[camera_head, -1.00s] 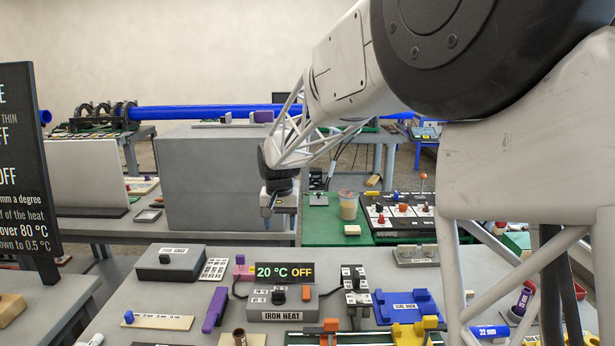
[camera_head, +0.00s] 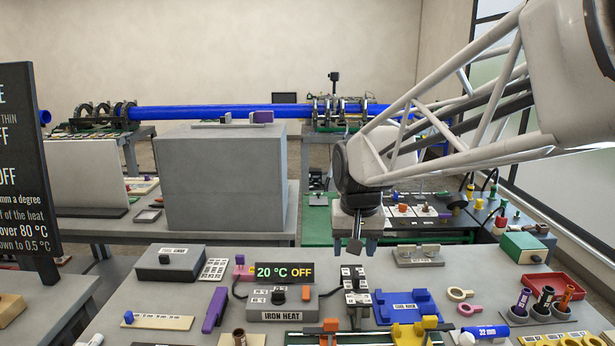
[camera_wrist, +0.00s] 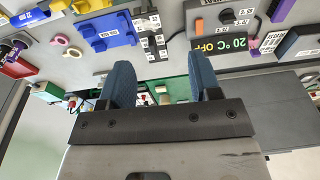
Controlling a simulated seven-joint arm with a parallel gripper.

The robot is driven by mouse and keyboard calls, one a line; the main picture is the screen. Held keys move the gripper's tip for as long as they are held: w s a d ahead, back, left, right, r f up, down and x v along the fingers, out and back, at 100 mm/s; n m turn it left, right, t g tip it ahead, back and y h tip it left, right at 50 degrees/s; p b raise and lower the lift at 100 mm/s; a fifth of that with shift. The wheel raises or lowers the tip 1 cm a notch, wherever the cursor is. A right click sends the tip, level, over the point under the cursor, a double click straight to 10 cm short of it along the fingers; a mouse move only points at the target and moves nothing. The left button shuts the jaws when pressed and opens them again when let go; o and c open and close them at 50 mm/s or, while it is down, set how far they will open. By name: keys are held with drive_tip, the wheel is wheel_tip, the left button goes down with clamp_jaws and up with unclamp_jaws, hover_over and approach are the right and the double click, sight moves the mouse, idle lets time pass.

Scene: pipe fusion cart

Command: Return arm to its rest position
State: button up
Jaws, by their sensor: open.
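My gripper (camera_head: 362,246) hangs pointing down above the far edge of the front bench, behind the blue rack. Its two blue-grey fingers stand apart with nothing between them in the wrist view (camera_wrist: 163,88). My white lattice forearm reaches in from the upper right in the head view. The fingers look clear of the bench objects.
The iron heat box (camera_head: 290,305) with its display (camera_head: 284,273) reading 20 °C OFF stands left of my gripper. A blue rack (camera_head: 405,307), a yellow holder (camera_head: 415,331) and a grey block (camera_head: 418,257) are nearby. A large grey box (camera_head: 222,180) stands behind.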

drive_tip(key=s+d+f, duration=0.1)
drive_tip(key=s+d, duration=0.2)
drive_tip(key=s, duration=0.4)
drive_tip(key=s+d+f, duration=0.2)
drive_tip(key=s+d, duration=0.1)
drive_tip(key=s, duration=0.5)
drive_tip(key=s+d+f+t, duration=0.1)
drive_tip(key=s+d+f, duration=0.1)
drive_tip(key=s, duration=0.6)
drive_tip(key=shift+s+d, duration=0.2)
drive_tip(key=shift+d, duration=0.4)
